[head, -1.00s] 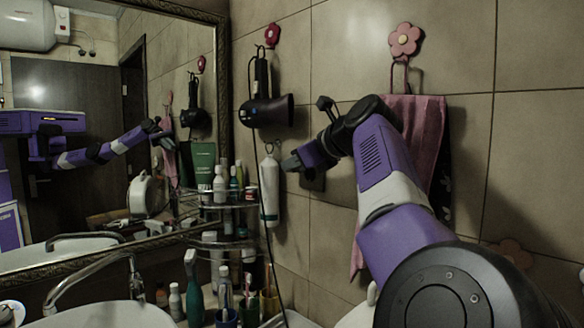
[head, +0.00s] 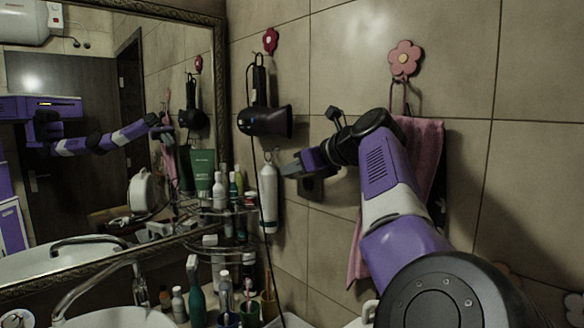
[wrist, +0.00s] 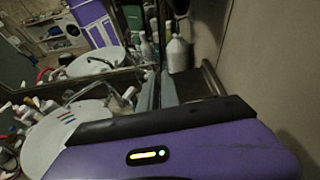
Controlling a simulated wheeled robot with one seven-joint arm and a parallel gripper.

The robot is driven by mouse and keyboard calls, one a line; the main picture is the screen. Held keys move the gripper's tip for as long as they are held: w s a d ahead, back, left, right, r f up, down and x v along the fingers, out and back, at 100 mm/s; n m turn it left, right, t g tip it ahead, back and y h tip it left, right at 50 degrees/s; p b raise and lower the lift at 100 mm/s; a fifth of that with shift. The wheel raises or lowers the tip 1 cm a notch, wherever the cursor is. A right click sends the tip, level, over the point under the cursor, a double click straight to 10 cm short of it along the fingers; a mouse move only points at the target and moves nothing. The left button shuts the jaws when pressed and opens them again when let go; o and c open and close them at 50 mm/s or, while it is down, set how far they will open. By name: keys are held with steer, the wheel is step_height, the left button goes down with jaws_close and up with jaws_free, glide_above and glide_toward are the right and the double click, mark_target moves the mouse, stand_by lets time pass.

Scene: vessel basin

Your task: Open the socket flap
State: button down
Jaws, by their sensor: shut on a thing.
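The socket (head: 310,187) is a dark square unit on the tiled wall, partly hidden by my gripper and wrist. A small round shape shows on its face. My gripper (head: 288,169) is at the upper left of the socket, close to the wall, with its fingers pointing left. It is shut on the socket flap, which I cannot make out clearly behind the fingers. In the wrist view the grey fingers (wrist: 158,91) are close together, and the contact itself is not clear.
A hair dryer (head: 265,121) hangs above and left of my gripper. A white bottle (head: 268,195) is close left. A pink towel (head: 420,150) hangs behind my arm. A shelf of toiletries (head: 232,215), the mirror (head: 110,130) and a basin (head: 115,318) lie left.

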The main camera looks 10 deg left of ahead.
steer(key=shift+a, duration=0.1)
steer(key=c, duration=1.6)
jaws_free()
